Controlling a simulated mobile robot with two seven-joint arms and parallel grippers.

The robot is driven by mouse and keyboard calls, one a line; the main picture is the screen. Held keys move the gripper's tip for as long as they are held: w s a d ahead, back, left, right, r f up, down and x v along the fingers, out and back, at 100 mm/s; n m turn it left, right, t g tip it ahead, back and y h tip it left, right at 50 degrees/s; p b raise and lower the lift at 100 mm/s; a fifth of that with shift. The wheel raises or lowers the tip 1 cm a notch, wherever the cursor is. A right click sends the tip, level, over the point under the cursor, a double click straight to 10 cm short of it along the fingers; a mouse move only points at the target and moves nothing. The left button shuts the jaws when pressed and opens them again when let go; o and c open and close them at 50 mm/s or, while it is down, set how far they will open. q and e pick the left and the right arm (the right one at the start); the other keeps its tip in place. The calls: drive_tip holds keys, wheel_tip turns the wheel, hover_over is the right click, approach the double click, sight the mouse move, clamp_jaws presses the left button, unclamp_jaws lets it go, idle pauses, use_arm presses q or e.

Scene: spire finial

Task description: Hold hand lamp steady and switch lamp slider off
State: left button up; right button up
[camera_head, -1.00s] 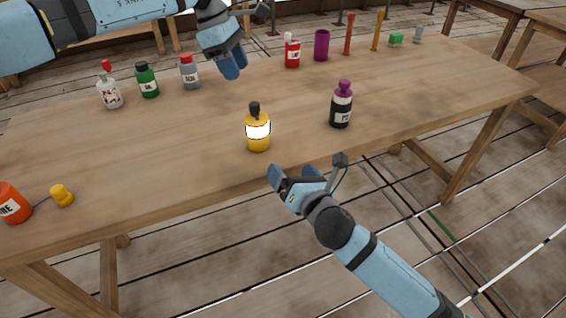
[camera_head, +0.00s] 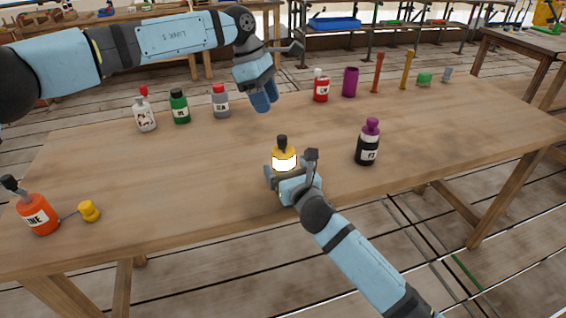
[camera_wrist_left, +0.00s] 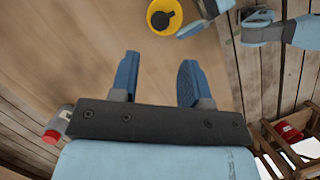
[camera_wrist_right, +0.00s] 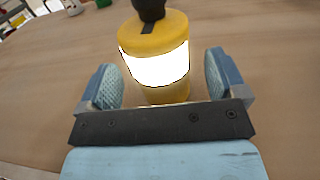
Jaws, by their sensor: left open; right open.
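The hand lamp (camera_head: 284,160) is yellow with a glowing white band and a dark knob on top. It stands upright on the table near the front edge. In the right wrist view the lamp (camera_wrist_right: 157,62) stands between the open fingers of my right gripper (camera_wrist_right: 164,80), with gaps on both sides. A dark slider mark (camera_wrist_right: 148,28) shows on its yellow top. In the head view my right gripper (camera_head: 284,182) covers the lamp's lower part. My left gripper (camera_head: 264,102) is open and empty, above the table behind the lamp. The left wrist view shows the lamp (camera_wrist_left: 165,15) beyond its fingertips.
A black bottle with a purple cap (camera_head: 368,142) stands right of the lamp. White (camera_head: 145,115), green (camera_head: 180,107) and grey (camera_head: 221,102) bottles stand back left. An orange bottle (camera_head: 38,214) and a yellow piece (camera_head: 89,211) are front left. The table (camera_head: 190,185) between is clear.

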drive_tip(key=shift+x, duration=1.4)
drive_tip(key=shift+c, duration=0.3)
